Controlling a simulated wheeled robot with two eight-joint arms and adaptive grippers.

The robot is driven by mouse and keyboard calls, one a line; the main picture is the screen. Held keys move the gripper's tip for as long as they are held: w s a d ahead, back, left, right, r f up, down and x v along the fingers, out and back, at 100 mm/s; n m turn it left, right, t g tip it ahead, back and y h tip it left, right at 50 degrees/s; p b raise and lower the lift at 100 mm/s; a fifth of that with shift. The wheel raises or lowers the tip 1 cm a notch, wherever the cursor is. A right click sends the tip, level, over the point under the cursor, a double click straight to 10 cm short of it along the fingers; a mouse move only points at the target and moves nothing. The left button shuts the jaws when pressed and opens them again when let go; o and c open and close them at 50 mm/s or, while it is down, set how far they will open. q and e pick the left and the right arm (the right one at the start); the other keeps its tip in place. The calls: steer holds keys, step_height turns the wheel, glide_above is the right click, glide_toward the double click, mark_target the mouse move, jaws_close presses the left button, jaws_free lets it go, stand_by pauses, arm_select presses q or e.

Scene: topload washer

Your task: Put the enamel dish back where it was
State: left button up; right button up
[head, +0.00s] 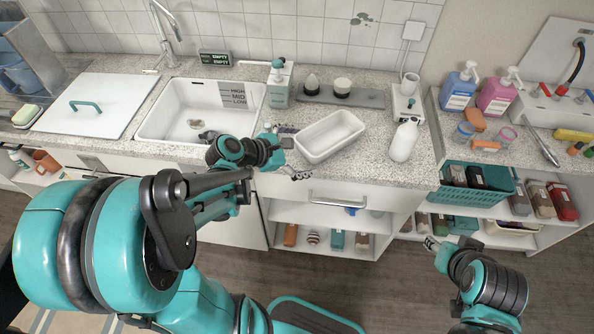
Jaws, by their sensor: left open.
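The enamel dish (328,152) is a white, rectangular, empty dish. It stands upright on the speckled counter, right of the sink and near the front edge. My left gripper (293,158) is just left of the dish, at the counter's front edge. It is open, with nothing seen between its fingers; I cannot tell whether a finger touches the dish. My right gripper (432,243) is low at the right, in front of the shelves and away from the dish. Its fingers are too small to tell whether they are open.
A white sink (180,128) lies left of the dish. A white bottle (404,140) stands to its right, and a grey tray (368,98) with small items lies behind it. A teal soap dispenser (279,88) stands by the sink. A teal basket (470,198) is at the right.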

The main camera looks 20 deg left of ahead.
arm_select(q)
steer(key=s+d+r+m+g+y, duration=0.1)
steer(key=s+m+y, duration=0.2)
steer(key=s+m, duration=0.4)
steer(key=s+d+m+g+y, duration=0.1)
steer(key=s+m, duration=0.5)
steer(key=m, duration=1.2)
steer(key=shift+s+d+r+g+y, duration=0.3)
steer(key=shift+s+d+r+y, duration=0.1)
steer(key=shift+d+y, duration=0.4)
steer(key=shift+a, duration=0.1)
